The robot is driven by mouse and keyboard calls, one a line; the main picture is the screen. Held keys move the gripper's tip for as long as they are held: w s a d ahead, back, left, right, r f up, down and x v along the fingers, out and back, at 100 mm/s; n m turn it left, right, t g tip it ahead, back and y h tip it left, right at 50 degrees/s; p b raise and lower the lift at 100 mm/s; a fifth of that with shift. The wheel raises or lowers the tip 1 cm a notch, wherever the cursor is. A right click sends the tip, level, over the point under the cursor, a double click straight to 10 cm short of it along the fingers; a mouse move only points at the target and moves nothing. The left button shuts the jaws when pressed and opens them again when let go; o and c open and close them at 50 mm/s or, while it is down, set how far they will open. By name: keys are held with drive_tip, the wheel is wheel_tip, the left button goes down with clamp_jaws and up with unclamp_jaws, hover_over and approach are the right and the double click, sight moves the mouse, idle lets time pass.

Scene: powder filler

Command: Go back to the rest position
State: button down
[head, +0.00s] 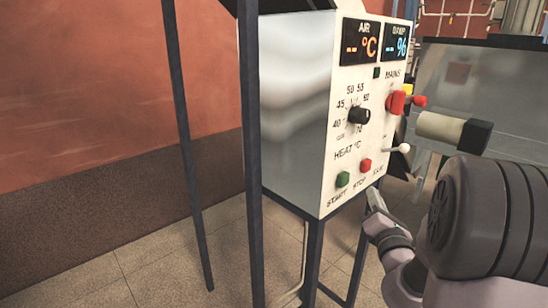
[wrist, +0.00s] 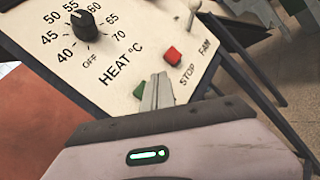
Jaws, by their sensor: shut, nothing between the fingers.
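My gripper (head: 376,203) is shut and empty, just in front of the lower edge of the control panel (head: 345,100) in the head view. In the wrist view my gripper (wrist: 157,90) points at the panel between the green start button (wrist: 139,90) and the red stop button (wrist: 173,54). Its fingers partly cover the start label there. In the head view the green button (head: 342,179) and red button (head: 365,165) are both clear of the fingers. I cannot tell whether the fingertips touch the panel.
The panel carries a black heat knob (head: 358,115), a red mains switch (head: 396,102) and a white-tipped fan lever (head: 398,148). Both displays show dashes. Dark metal legs (head: 254,150) stand beside the box. Open tiled floor (head: 130,270) lies at lower left.

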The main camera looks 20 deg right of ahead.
drive_tip(key=w+a+r+n+y, duration=0.1)
drive_tip(key=a+n+y, duration=0.1)
drive_tip(key=a, duration=0.1)
drive_tip(key=a+r+n+t+y, duration=0.1)
drive_tip(key=a+n+y, duration=0.1)
drive_tip(key=a, duration=0.1)
drive_tip(key=w+a+r+n+y, duration=0.1)
drive_tip(key=a+n+y, duration=0.1)
drive_tip(key=a, duration=0.2)
drive_tip(key=shift+w, duration=0.3)
drive_tip(key=s+a+n+g+y, duration=0.4)
drive_tip(key=a+n+y, duration=0.3)
drive_tip(key=a, duration=0.6)
drive_tip(key=s+a+n+g+y, duration=0.3)
drive_tip(key=a+n+y, duration=0.2)
drive_tip(key=a+n, duration=0.65)
drive_tip(key=s+a+f+n+g+h, duration=0.25)
drive_tip(key=s+a+n+g, duration=0.2)
drive_tip(key=s, duration=0.25)
drive_tip(key=s+a+f+n+g+h, duration=0.1)
drive_tip(key=s+a+f+n+g, duration=0.2)
drive_tip(key=s+n, duration=0.3)
drive_tip(key=s+d+f+n+t+h, duration=0.1)
drive_tip(key=s+d+n+h, duration=0.4)
drive_tip(key=d+n, duration=0.2)
drive_tip(key=shift+d+f+n, duration=0.25)
drive_tip(key=shift+f+n, duration=0.15)
drive_tip(key=shift+n, duration=0.4)
